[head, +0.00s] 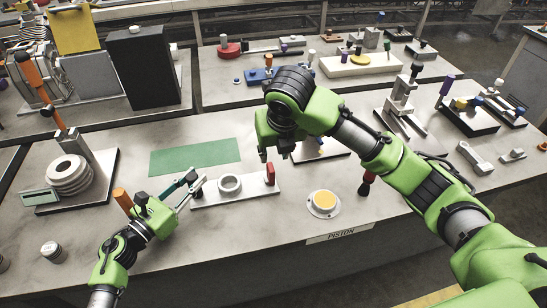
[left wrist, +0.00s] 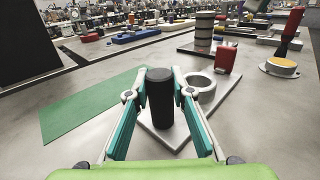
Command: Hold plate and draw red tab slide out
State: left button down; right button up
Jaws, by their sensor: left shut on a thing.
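A flat light-grey plate (head: 252,188) lies on the table, with a black post (left wrist: 160,100) at its left end. A grey ring (head: 230,184) sits on its middle and an upright red tab (head: 270,174) at its right end. The tab also shows behind the ring in the left wrist view (left wrist: 226,57). My left gripper (head: 194,186) is shut on the black post, with one finger on each side. My right gripper (head: 273,153) hangs above and just behind the red tab, apart from it. Its fingers are partly hidden by its own wrist.
A green mat (head: 195,156) lies behind the plate. A round white base with a yellow top (head: 323,202) and a red-handled part (head: 367,184) stand to the right. A ring stack on a base (head: 70,175) stands left. The front edge is close.

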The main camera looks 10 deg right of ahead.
pick_arm(q)
jog(key=shift+f, duration=0.1)
dwell(0.3)
jog(key=c, duration=1.7)
grip_release()
jog(key=v, duration=1.2)
jog(key=shift+a, duration=0.15)
